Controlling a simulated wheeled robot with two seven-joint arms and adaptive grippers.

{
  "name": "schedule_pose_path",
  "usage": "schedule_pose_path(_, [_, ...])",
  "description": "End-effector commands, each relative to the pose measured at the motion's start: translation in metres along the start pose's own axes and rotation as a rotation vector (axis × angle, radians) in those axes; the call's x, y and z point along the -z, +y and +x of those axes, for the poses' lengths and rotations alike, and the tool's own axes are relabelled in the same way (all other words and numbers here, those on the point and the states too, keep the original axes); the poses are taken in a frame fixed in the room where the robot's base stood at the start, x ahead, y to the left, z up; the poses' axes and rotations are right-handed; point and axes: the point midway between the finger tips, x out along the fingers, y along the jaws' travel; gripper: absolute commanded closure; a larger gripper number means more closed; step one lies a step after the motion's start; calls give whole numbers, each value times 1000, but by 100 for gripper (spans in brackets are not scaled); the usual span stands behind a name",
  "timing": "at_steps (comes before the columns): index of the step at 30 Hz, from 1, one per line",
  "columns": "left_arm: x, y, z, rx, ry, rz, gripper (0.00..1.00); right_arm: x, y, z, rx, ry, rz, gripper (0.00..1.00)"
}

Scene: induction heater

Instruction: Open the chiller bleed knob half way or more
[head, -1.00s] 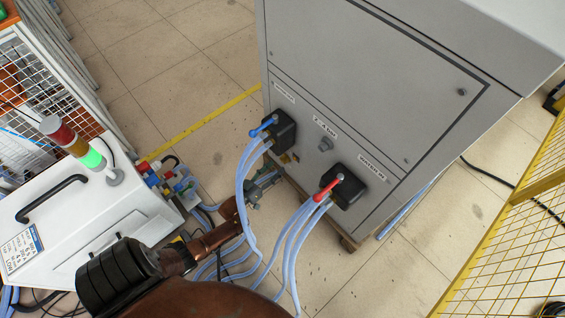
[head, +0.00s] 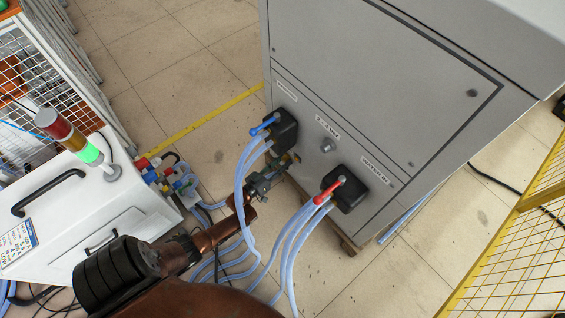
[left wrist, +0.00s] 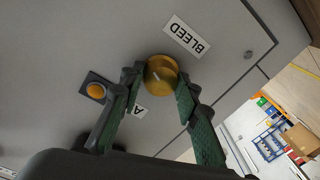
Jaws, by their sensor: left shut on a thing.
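The bleed knob is a round brass-yellow knob (left wrist: 160,73) on the grey chiller panel, beside the "BLEED" label (left wrist: 187,36). It has a pale index mark on its face. My left gripper (left wrist: 160,82) has its two green-padded fingers on either side of the knob and is shut on it. In the head view my left gripper (head: 284,164) reaches the lower left of the chiller cabinet (head: 365,85). It mostly hides the knob there. My right gripper is not in view.
A blue-handled valve (head: 266,124) sits just above the gripper, and a red-handled valve (head: 329,190) to its right. Light blue hoses (head: 242,190) hang close beside my left arm. A smaller orange button (left wrist: 96,91) is near the knob.

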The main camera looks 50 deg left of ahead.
Motion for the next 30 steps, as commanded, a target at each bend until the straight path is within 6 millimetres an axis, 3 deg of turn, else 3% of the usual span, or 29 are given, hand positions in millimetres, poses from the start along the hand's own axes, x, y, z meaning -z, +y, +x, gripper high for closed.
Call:
schedule_pose_path(8, [0, 0, 0, 0, -1, 0, 94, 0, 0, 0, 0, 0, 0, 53])
schedule_pose_path(23, [-2, 1, 0, -4, 5, 93, 95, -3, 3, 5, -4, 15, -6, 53])
schedule_pose_path(24, [-2, 1, 0, -4, 5, 93, 68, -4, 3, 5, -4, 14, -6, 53])
schedule_pose_path(30, [-1, 1, 0, -3, 6, 93, 55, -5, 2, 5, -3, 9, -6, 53])
